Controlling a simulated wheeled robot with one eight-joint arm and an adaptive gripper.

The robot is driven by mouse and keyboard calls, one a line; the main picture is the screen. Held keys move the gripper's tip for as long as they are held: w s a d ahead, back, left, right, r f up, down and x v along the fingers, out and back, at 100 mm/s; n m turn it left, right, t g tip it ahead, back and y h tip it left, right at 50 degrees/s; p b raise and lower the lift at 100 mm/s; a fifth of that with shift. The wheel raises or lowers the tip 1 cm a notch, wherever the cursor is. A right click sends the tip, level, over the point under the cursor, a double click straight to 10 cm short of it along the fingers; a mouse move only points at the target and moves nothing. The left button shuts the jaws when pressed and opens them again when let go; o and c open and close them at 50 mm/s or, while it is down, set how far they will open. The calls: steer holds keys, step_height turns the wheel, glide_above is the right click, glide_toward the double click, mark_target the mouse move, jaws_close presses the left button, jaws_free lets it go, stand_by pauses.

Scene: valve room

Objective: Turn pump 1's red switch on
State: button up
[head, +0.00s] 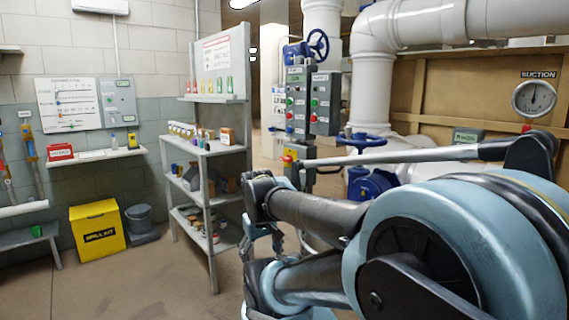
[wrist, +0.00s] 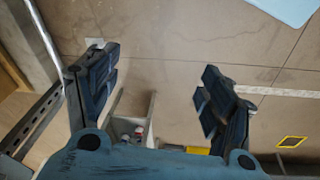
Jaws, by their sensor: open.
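Two grey control boxes stand beyond my arm in the head view, a left one (head: 297,101) and a right one (head: 325,103). Both carry small red and green controls. Their labels are too small to read, so I cannot tell which is pump 1's or make out the red switch's position.
A shelf rack (head: 211,150) with bottles and boxes stands left of the control boxes. A yellow bin (head: 98,230) stands by the left wall. Blue valve wheels (head: 360,141) and white pipes lie to the right. Floor at the lower left is clear.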

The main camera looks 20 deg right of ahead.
steer(key=w+d+r+n+h, duration=0.2)
steer(key=w+d+r+n, duration=0.15)
steer(key=w, duration=0.25)
steer(key=w+d+r+n+h, duration=0.2)
steer(key=w+d+r, duration=0.15)
steer(key=w, duration=0.25)
steer(key=n+t+h, duration=0.4)
steer(key=n+h, duration=0.8)
steer(key=n, duration=0.3)
glide_toward(283, 160)
steer(key=x, duration=1.1)
steer(key=shift+d, duration=0.15)
steer(key=c, duration=1.1)
